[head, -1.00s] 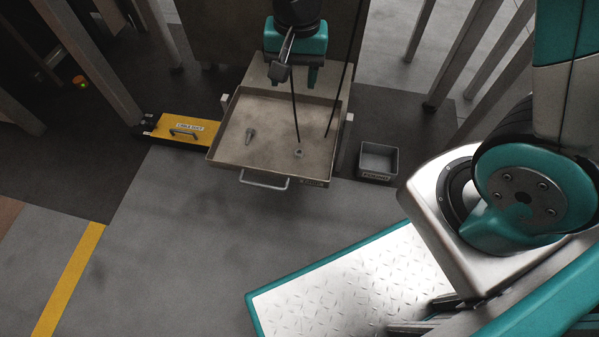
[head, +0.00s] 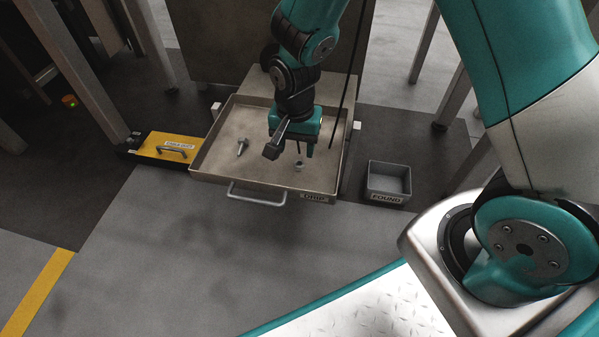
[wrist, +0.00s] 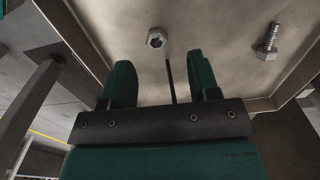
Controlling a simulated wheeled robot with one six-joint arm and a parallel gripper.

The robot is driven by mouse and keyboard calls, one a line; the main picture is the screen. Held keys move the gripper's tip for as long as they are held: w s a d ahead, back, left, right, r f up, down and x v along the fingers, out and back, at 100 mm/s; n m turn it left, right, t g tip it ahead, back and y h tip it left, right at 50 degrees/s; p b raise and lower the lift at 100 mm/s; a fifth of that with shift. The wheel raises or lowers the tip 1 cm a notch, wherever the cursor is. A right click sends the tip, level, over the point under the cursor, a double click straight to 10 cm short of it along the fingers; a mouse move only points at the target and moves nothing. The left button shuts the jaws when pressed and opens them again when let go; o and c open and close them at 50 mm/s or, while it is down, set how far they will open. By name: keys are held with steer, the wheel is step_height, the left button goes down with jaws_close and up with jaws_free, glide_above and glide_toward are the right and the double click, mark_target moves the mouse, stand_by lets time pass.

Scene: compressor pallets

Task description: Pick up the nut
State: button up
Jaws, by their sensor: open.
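The nut (head: 299,165) is a small grey metal hex nut lying on the floor of the tan drip tray (head: 215,176). In the wrist view the nut (wrist: 156,38) lies beyond my fingertips, between their lines, and nothing touches it. My gripper (head: 293,150) hangs over the tray with the nut just below and beside its fingers. In the wrist view my gripper (wrist: 160,75) has its two teal fingers apart with nothing held between them. A bolt (head: 242,147) lies on the tray to the left of the nut; it also shows in the wrist view (wrist: 269,42).
A grey bin (head: 388,180) labelled FOUND stands right of the tray. A thin dark cable (head: 346,75) hangs by the tray's right side. Metal posts stand around. The floor in front is clear.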

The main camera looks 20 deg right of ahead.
mark_target(299, 163)
steer(key=shift+d+f+b, duration=0.25)
steer(key=shift+f+b, duration=1)
steer(key=shift+f, duration=0.2)
steer(key=shift+d+f+b, duration=0.2)
steer(key=shift+f+b, duration=1.05)
steer(key=shift+f, duration=0.2)
steer(key=shift+r, duration=0.1)
steer(key=c, duration=1)
